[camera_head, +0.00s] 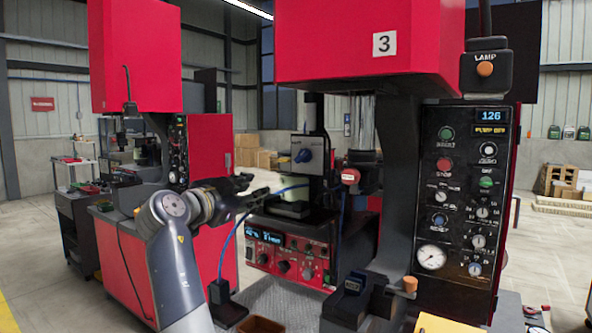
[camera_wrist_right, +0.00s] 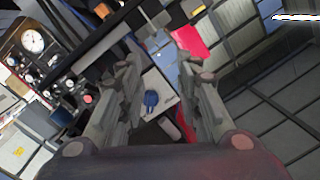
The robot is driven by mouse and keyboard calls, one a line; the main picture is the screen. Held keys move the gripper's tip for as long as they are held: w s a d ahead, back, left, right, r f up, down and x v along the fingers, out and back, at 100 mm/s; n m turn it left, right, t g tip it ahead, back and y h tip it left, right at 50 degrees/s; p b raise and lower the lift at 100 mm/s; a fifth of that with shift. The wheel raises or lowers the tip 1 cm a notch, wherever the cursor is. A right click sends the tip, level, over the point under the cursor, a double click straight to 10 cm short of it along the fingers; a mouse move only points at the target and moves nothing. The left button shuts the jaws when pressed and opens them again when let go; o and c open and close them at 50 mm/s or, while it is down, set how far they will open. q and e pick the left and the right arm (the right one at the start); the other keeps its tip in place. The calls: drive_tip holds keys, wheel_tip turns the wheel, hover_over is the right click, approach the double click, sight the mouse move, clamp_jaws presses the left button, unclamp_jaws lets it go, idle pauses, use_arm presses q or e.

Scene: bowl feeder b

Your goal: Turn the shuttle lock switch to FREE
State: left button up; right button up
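A blue knob (camera_head: 303,156) sits on the front of a grey switch box (camera_head: 310,145) in the middle of the head view. It is likely the shuttle lock switch, but its lettering is too small to read. In the right wrist view the gripper (camera_wrist_right: 156,72) is open and empty. The blue knob (camera_wrist_right: 151,99) on its light plate shows in the gap between the fingers, beyond them.
A red-trimmed controller (camera_head: 290,255) is below the switch box. A black control panel (camera_head: 465,190) with buttons and a gauge stands at the right. A red machine head (camera_head: 350,40) hangs above. A blue cable (camera_head: 232,243) runs near my gripper.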

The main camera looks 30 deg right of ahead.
sight(300, 157)
drive_tip(key=s+d+r+m+g+h, duration=0.1)
drive_tip(key=s+r+m+g, duration=0.1)
drive_tip(key=s+r+m, duration=0.35)
drive_tip(key=shift+n, duration=0.65)
drive_tip(key=x, duration=0.3)
drive_tip(key=r+p+x, duration=0.1)
drive_tip(key=x, duration=0.2)
drive_tip(key=r+p+x, duration=0.1)
drive_tip(key=x, duration=0.2)
drive_tip(key=shift+s+d, duration=0.2)
drive_tip(key=shift+d, duration=0.15)
drive_tip(key=shift+w+d+f, duration=0.15)
drive_tip(key=shift+w+d, duration=0.2)
drive_tip(key=shift+d, duration=0.3)
drive_tip(key=shift+c, duration=0.6)
clamp_jaws()
